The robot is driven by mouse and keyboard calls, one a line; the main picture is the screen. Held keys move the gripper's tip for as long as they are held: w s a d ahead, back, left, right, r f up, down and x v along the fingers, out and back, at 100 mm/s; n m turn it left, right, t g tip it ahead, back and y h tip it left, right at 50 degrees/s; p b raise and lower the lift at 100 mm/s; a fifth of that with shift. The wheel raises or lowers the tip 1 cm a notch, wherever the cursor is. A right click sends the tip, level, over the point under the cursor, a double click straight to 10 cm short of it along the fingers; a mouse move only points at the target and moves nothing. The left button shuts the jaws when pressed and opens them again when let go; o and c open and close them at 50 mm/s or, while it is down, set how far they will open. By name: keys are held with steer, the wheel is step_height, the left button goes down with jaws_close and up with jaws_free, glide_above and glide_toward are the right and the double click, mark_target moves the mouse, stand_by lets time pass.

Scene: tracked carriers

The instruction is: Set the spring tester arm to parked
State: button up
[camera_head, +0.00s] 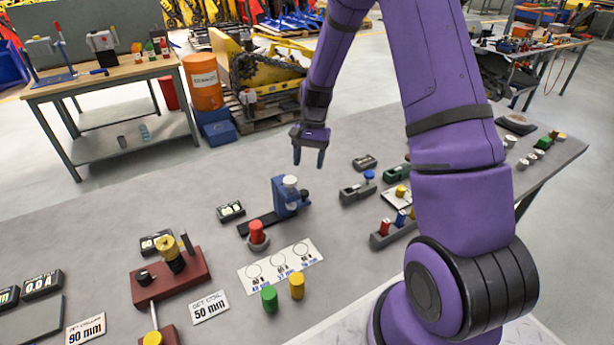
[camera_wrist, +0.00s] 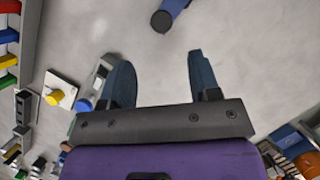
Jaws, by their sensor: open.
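A small blue stand (camera_head: 280,198) with a pale round top and a dark flat base stands mid-bench in the head view; it looks like the spring tester. I cannot make out its arm or the arm's position. A blue part with a dark round end (camera_wrist: 162,20) shows at the top edge of the wrist view; I cannot tell if it belongs to this stand. My gripper (camera_head: 309,162) hangs above the bench, just behind and right of the stand in the picture, fingers pointing down. It is open and empty in the wrist view (camera_wrist: 157,60), touching nothing.
A red peg (camera_head: 257,233) on a grey holder, a card with circles (camera_head: 280,265), and green (camera_head: 269,299) and yellow (camera_head: 297,286) cylinders stand in front. A red-based fixture (camera_head: 185,280) is left. Grey blocks with coloured knobs (camera_head: 358,192) are right. The bench behind the stand is bare.

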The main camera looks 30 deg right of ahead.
steer(key=shift+v, duration=1.3)
steer(key=s+a+r+n+t+h, duration=0.1)
steer(key=s+r, duration=0.3)
steer(key=r, duration=0.3)
steer(key=s+a+r+n+t, duration=0.2)
steer(key=s+r, duration=0.1)
steer(key=r, duration=0.4)
steer(key=s+a+r+n+t+h, duration=0.1)
steer(key=s+r, duration=0.3)
steer(key=r, duration=0.3)
steer(key=s+a+r+n+t, duration=0.1)
steer(key=s+r, duration=0.3)
steer(key=s, duration=0.5)
steer(key=s+a+r+n+t+h, duration=0.1)
steer(key=s+r+n+t, duration=0.2)
steer(key=s, duration=0.6)
steer(key=shift+s+a+r+n+t, duration=0.15)
steer(key=shift+a+r+n+t, duration=0.15)
steer(key=shift+r+n, duration=0.15)
stand_by(0.6)
